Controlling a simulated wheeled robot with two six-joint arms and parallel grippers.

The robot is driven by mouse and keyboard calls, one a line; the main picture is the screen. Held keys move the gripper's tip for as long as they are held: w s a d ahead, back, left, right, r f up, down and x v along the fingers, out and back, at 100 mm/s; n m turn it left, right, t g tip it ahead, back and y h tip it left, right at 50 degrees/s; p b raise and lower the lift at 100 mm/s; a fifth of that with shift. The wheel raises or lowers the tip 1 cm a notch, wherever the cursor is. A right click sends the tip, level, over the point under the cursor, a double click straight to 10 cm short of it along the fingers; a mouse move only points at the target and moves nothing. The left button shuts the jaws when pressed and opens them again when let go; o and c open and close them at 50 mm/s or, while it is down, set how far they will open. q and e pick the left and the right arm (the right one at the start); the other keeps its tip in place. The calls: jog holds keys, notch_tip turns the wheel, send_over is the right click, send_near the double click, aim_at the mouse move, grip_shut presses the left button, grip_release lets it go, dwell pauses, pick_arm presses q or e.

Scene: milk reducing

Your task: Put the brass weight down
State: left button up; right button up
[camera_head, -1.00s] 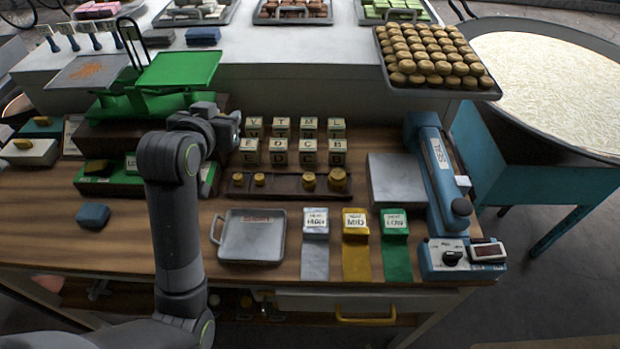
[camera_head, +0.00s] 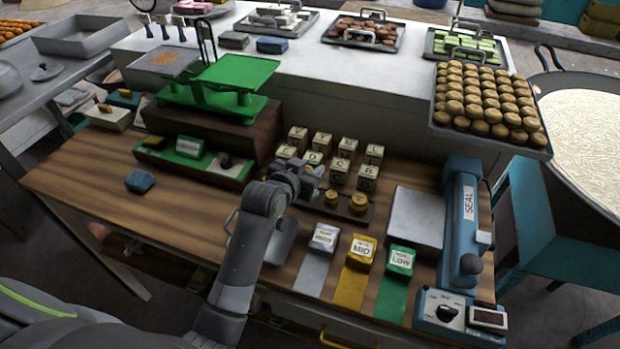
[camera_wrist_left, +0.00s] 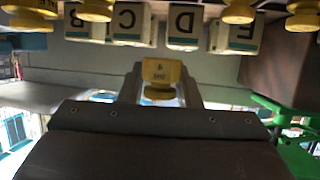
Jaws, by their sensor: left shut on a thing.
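My left gripper (camera_head: 310,180) is over the weight rack (camera_head: 345,212), in front of the lettered blocks (camera_head: 339,172). In the left wrist view it is shut on a small brass weight (camera_wrist_left: 160,72), which shows between the fingers with a marked face. The held weight is hidden in the head view. Two brass weights (camera_head: 331,198) sit at the rack's right part; the gripper hides its left part. The wrist view shows several brass weights (camera_wrist_left: 238,13) along its top edge, before the blocks (camera_wrist_left: 184,25). My right gripper is out of view.
A green balance (camera_head: 215,85) stands on a dark wooden block at back left. Heat cards (camera_head: 324,238) lie right of my arm. A blue sealer (camera_head: 463,225) stands at right. Bare tabletop (camera_head: 180,210) lies left of my arm.

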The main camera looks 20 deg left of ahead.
pick_arm(q)
notch_tip(320, 180, down, 3)
jog(key=shift+d+r, duration=0.1)
jog(key=shift+r, duration=0.1)
jog(key=shift+f, duration=0.35)
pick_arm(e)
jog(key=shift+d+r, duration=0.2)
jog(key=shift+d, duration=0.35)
pick_arm(q)
jog(key=shift+f, duration=0.15)
jog(key=shift+f, duration=0.5)
jog(key=o, duration=1.1)
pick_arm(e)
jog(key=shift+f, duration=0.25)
pick_arm(q)
jog(key=shift+r, duration=0.15)
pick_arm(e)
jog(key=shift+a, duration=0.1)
